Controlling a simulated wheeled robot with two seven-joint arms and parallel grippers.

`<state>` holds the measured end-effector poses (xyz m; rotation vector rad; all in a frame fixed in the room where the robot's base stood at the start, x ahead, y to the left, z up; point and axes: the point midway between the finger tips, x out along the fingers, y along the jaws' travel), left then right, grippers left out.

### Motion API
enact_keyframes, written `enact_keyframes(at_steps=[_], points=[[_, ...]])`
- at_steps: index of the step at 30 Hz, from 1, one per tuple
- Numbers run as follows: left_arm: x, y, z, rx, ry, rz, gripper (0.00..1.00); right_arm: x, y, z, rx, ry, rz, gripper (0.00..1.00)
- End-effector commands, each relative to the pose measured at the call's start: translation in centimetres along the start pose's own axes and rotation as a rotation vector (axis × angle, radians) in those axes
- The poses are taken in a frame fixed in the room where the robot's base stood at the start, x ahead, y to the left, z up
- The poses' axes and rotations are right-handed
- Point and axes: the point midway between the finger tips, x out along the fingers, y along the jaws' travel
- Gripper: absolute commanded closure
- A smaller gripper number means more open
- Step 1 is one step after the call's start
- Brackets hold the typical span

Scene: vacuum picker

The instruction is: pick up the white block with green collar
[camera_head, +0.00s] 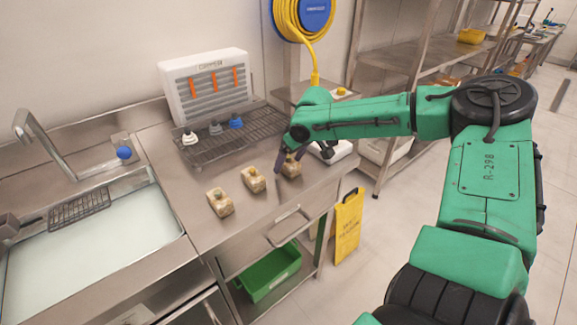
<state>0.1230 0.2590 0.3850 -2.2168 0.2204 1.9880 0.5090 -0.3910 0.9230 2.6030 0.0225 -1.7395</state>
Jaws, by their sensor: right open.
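Three small beige-white blocks stand in a row on the steel counter: a near one (220,203), a middle one (253,180) and a far one (291,169). Each has a paler top piece. They are too small here for me to make out a green collar on any of them. My right gripper (287,160) is open, pointing down at the far block. Its dark fingers partly cover this block, and I cannot tell whether they touch it. My left gripper is not in view.
A wire rack (215,145) behind the blocks holds white, grey and blue suction-cup-like pieces. A white panel with orange strips (206,84) stands behind it. The sink (90,245) is at left, a green bin (268,275) below. The counter's front is mostly clear.

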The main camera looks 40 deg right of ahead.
Motion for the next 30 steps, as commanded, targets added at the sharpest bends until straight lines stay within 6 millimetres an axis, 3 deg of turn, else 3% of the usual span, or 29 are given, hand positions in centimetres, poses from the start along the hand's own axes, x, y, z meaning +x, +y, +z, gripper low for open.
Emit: enact_keyframes(at_steps=[7, 8, 12, 14, 15, 24, 30], points=[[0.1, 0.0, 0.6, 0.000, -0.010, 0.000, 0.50, 0.7, 0.0, 0.0, 0.001, 0.002, -0.001, 0.15], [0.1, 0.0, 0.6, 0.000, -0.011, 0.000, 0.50, 0.7, 0.0, 0.0, 0.001, 0.002, -0.001, 0.19], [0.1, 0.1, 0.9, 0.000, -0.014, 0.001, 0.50, 0.6, 0.0, 0.0, 0.001, 0.002, -0.001, 0.72], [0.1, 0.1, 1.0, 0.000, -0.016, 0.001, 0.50, 0.6, 0.0, 0.0, 0.001, 0.002, -0.001, 0.95], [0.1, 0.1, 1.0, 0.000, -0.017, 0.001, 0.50, 0.6, 0.0, 0.0, 0.001, 0.002, -0.001, 1.00], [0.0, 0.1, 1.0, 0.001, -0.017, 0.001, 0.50, 0.2, 0.0, -0.2, 0.001, 0.003, 0.000, 1.00], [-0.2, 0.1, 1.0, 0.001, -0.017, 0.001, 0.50, -2.6, 0.0, -1.5, 0.001, 0.007, 0.000, 1.00]])
